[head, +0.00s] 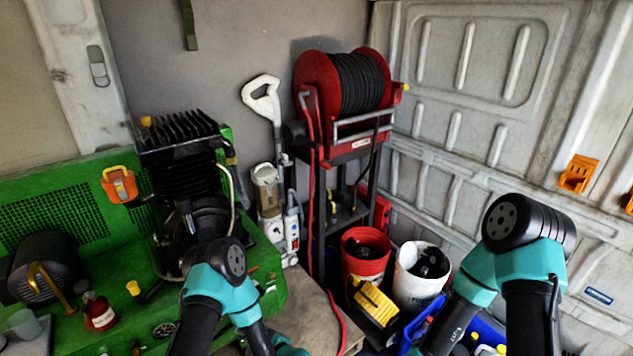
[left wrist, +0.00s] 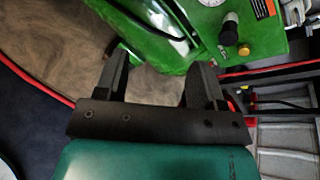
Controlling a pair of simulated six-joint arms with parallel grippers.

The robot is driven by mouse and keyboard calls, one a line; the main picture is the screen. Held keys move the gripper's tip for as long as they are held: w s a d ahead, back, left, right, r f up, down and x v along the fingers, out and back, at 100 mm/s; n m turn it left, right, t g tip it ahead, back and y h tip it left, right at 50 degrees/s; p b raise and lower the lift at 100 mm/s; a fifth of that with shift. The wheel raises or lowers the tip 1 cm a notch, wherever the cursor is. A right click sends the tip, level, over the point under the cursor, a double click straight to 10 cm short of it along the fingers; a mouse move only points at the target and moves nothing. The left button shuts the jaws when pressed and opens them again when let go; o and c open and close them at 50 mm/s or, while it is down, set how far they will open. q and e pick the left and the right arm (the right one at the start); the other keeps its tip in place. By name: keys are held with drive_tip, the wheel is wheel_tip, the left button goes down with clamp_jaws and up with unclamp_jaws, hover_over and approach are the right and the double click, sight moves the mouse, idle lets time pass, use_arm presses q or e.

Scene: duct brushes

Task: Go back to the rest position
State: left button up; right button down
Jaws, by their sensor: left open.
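In the left wrist view my left gripper (left wrist: 158,72) is open, with its two dark fingers apart and nothing between them. Brown floor shows beyond the fingers, and a green machine edge lies just past them. In the head view my left arm rises from the bottom centre in front of the green machine, and its gripper is hidden from sight. My right arm stands at the lower right of the head view. Its gripper is out of the picture.
A green machine (head: 75,165) fills the left. A red bucket (head: 366,268) and a white bucket (head: 412,290), both with dark things inside, stand between my arms. A red hose reel (head: 312,75) is behind. A yellow item (head: 375,302) lies before the buckets.

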use_arm(q)
drive_tip(key=s+a+f+n+g, duration=0.3)
drive_tip(key=s+a+g, duration=0.4)
drive_tip(key=s+g, duration=0.3)
drive_tip(key=s+d+r+n+g+h, duration=0.1)
drive_tip(key=s+d+n+g+h, duration=0.1)
drive_tip(key=s+n+g+h, duration=0.8)
drive_tip(key=r+n+t+h, duration=0.1)
drive_tip(key=n+t, duration=0.2)
drive_tip(key=r+n+t+h, duration=0.1)
drive_tip(key=r+n+t, duration=0.1)
drive_tip(key=t, duration=0.2)
drive_tip(key=r+n+t+h, duration=0.2)
drive_tip(key=n+t, duration=0.1)
drive_tip(key=t, duration=0.1)
drive_tip(key=shift+w+d+n, duration=0.15)
drive_tip(key=shift+w+n, duration=0.15)
drive_tip(key=shift+w, duration=0.1)
